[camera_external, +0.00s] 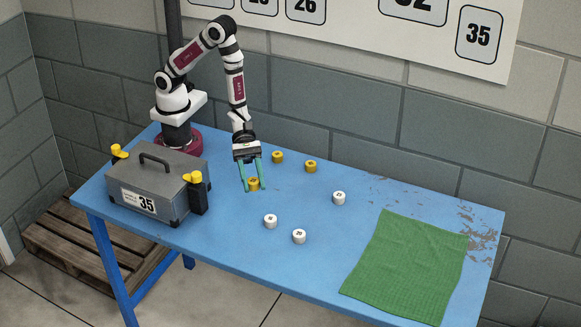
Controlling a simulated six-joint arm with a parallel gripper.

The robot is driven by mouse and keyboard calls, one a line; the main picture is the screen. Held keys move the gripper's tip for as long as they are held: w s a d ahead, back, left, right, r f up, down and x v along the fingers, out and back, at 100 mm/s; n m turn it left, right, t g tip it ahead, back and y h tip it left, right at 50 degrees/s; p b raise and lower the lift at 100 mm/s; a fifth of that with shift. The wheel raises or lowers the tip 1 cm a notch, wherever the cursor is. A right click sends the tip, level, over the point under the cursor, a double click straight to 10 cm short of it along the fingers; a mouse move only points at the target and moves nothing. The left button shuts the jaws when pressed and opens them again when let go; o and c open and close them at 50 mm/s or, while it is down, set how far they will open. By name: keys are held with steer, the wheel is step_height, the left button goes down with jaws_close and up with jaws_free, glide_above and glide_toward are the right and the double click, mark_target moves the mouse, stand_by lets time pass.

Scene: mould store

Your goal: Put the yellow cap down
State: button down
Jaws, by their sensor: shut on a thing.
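A yellow cap (254,184) is between the green fingers of my gripper (253,187), which is shut on it. The cap is at or just above the blue table top; I cannot tell whether it touches. Two more yellow caps, one (277,157) and another (311,166), stand on the table behind and to the right of my gripper.
A grey case (150,185) marked 35, with yellow-topped clamps, stands left of my gripper. Three white numbered pieces, at the front (299,236), middle (270,221) and right (339,198), stand on the blue table (225,245). A green cloth (405,268) lies at the right.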

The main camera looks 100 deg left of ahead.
step_height(320, 180, up, 11)
steer(key=s+d+f+m+g+h, duration=0.25)
steer(key=s+d+m+g, duration=0.45)
steer(key=m+g, duration=0.7)
steer(key=s+a+f+m+g+y, duration=0.1)
steer(key=a+f+m+g+y, duration=0.25)
steer(key=a+m+y, duration=0.5)
steer(key=a+f+m+g+y, duration=0.2)
steer(key=a+f+m+y, duration=0.3)
steer(key=m+y, duration=0.55)
steer(key=w+a+r+m+t+y, duration=0.2)
steer(key=w+a+r+m+t, duration=0.15)
steer(key=w, duration=0.35)
steer(key=w+a+r+m+t+y, duration=0.3)
steer(key=w+r+m+t, duration=0.1)
steer(key=w+m+t, duration=0.15)
steer(key=w+a+r+m+t+y, duration=0.2)
steer(key=w+a+r+m+t, duration=0.15)
steer(key=w, duration=0.35)
glide_above(328, 169)
step_height(328, 169, down, 18)
steer(key=shift+d+r, duration=0.1)
step_height(328, 169, down, 4)
